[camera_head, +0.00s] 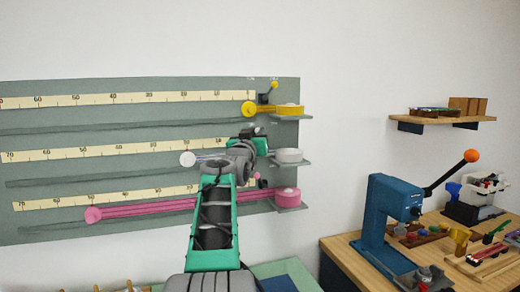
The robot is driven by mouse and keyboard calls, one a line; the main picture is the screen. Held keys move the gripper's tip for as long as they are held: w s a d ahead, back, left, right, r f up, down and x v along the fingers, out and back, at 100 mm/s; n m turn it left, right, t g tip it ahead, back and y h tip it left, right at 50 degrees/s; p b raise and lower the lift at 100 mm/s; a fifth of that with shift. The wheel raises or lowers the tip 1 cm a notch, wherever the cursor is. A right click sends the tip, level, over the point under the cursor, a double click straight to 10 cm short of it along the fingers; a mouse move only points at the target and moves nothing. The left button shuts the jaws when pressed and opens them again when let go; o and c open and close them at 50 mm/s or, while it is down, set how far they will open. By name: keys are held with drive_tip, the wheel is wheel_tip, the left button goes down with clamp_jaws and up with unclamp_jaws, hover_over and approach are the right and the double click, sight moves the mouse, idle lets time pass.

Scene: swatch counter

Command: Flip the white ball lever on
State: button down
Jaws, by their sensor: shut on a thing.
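A grey-green wall board (120,118) carries three rows, each with a scale strip and a roll: yellow, white and pink. The white roll (288,156) sits on the middle row's right-hand shelf. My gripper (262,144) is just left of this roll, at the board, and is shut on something. The white ball lever is hidden behind my gripper, where the middle row's lever stands, so its position cannot be told. The yellow ball lever (268,94) stands above the yellow roll (289,110). The pink lever (259,181) is partly hidden near the pink roll (287,197).
A white round end piece (187,159) and a pink one (93,214) lie along the rows, left of my arm. A blue press (385,225) with an orange-knobbed handle stands on a wooden bench at the right. A wall shelf (441,119) hangs above it.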

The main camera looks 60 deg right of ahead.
drive_tip(key=shift+w+a+f+n+h+b, duration=0.15)
drive_tip(key=shift+f+n+h+b, duration=0.2)
drive_tip(key=shift+n, duration=0.25)
drive_tip(key=shift+r, duration=0.1)
drive_tip(key=c, duration=1.3)
unclamp_jaws()
drive_tip(key=b+v, duration=0.2)
drive_tip(key=v, duration=0.5)
drive_tip(key=shift+a+b, duration=0.3)
drive_tip(key=shift+a, duration=0.05)
